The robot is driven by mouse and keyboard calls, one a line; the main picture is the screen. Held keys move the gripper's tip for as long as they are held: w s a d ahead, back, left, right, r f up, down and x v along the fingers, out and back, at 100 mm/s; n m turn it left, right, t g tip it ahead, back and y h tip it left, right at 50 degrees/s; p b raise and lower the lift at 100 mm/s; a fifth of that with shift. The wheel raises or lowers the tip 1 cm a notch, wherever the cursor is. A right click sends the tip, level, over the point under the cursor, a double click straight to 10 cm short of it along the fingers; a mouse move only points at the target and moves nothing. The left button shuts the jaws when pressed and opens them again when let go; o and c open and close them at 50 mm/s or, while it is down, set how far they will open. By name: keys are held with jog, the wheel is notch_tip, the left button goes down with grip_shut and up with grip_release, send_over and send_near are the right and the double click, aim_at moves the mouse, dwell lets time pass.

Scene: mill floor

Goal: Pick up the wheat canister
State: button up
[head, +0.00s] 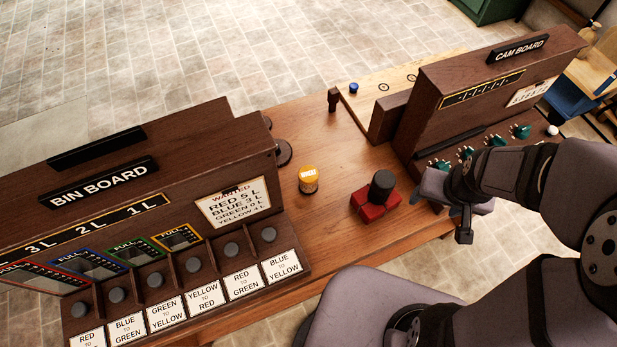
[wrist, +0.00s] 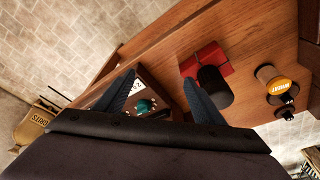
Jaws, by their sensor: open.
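The wheat canister (head: 308,182), small with a yellow labelled top and a dark base, stands on the wooden table between the two boards. It also shows in the wrist view (wrist: 275,84) at the right, outside my fingers. My gripper (head: 464,226) is at the table's front right edge by the cam board, apart from the canister and to its right. In the wrist view my two dark fingers (wrist: 162,92) are spread with nothing gripped between them. The finger ends are partly hidden in the head view.
A red block (head: 368,205) with a black cylinder (head: 382,185) stands between the canister and my gripper. The bin board (head: 150,200) rises on the left, the cam board (head: 470,100) on the right with green knobs. Bare tabletop (head: 330,150) lies behind the canister.

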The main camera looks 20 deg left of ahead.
jog(key=w+a+f+n+t+y, duration=0.2)
jog(key=w+a+n+t, duration=0.1)
jog(key=w+a, duration=0.3)
jog(key=w+a+f+n+t+y, duration=0.2)
jog(key=w+a+t, duration=0.15)
jog(key=a, duration=0.55)
jog(key=n+y+b, duration=0.2)
jog(key=n+y, duration=0.3)
jog(key=y, duration=0.2)
send_over(312, 185)
jog(key=w, duration=0.3)
jog(key=shift+s+d+f, duration=0.1)
jog(key=shift+s+f, duration=0.05)
jog(key=shift+f, duration=0.45)
jog(key=shift+g, duration=0.35)
jog(key=s+f, duration=0.2)
jog(key=f, duration=0.1)
jog(key=s+f, duration=0.1)
jog(key=f, duration=0.1)
jog(key=shift+d+b, duration=0.2)
jog(key=shift+b, duration=0.2)
jog(key=shift+w+a+f+b, duration=0.25)
jog(key=shift+a+f+b, duration=0.1)
jog(key=shift+b, duration=0.55)
jog(key=shift+w+a+f+b, duration=0.1)
jog(key=shift+w+a+b, duration=0.25)
jog(key=shift+b, duration=0.35)
jog(key=shift+a, duration=0.1)
